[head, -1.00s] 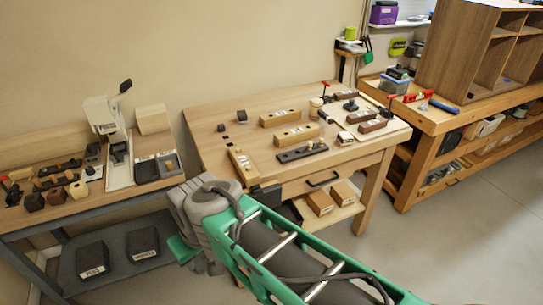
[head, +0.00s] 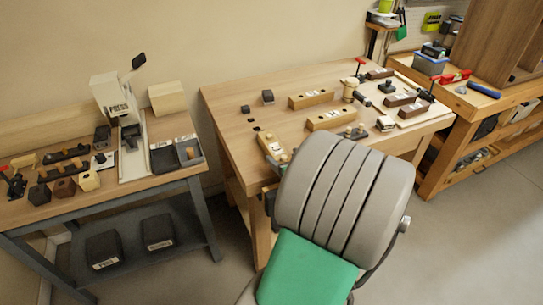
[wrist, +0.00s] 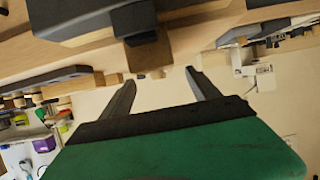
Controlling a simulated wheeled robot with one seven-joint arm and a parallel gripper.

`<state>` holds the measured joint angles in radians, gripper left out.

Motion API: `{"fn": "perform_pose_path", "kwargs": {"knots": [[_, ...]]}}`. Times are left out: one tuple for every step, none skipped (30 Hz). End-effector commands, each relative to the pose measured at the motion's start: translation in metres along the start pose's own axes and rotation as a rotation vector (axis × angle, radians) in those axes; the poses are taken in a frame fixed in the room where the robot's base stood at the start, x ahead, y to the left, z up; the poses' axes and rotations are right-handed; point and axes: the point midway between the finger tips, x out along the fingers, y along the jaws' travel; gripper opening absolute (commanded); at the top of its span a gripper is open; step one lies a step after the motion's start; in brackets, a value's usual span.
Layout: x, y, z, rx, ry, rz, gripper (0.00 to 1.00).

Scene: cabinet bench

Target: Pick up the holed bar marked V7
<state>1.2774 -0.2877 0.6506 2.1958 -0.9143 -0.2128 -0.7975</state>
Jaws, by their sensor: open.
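Several pale wooden bars with dark holes lie on the middle bench: one at the back (head: 311,98), one nearer the middle (head: 331,119), and one near the left front edge (head: 272,146). They carry small white labels too small to read, so I cannot tell which is V7. My arm hides my gripper in the head view. In the wrist view my gripper (wrist: 160,78) is open, with two dark fingers apart and nothing between them. A dark block (wrist: 135,18) under the wooden edge shows beyond the fingertips.
Darker brown bars (head: 413,108) and small fittings crowd the right of the middle bench. A white press (head: 113,100) and grey trays (head: 189,151) stand on the left bench. A gap with open floor separates the benches.

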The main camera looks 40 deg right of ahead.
Motion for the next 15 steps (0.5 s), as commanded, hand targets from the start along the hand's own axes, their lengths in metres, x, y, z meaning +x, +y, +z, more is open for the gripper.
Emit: {"fn": "perform_pose_path", "kwargs": {"knots": [[0.005, 0.001, 0.001, 0.002, 0.001, 0.001, 0.71], [0.009, 0.002, 0.000, 0.002, 0.001, 0.002, 0.71], [0.015, 0.001, 0.000, 0.003, -0.001, 0.001, 0.71], [0.019, 0.002, -0.001, 0.003, 0.000, 0.002, 0.71], [0.023, 0.002, -0.001, 0.003, 0.000, 0.001, 0.71], [0.028, 0.002, -0.001, 0.002, -0.001, 0.002, 0.71], [0.033, 0.001, -0.001, 0.002, -0.001, 0.002, 0.71], [0.038, 0.001, -0.002, 0.002, -0.001, 0.001, 0.71], [0.046, 0.001, -0.002, 0.003, -0.002, 0.001, 0.71], [0.051, 0.000, -0.002, 0.003, -0.002, 0.000, 0.71], [0.057, 0.000, -0.002, 0.002, -0.002, 0.000, 0.71], [0.064, 0.001, -0.001, 0.002, -0.003, 0.001, 0.71], [0.068, 0.000, -0.001, 0.001, -0.002, 0.001, 0.71], [0.071, 0.000, -0.001, 0.002, -0.001, 0.001, 0.71], [0.074, 0.001, -0.001, 0.002, -0.001, 0.002, 0.71]]}}
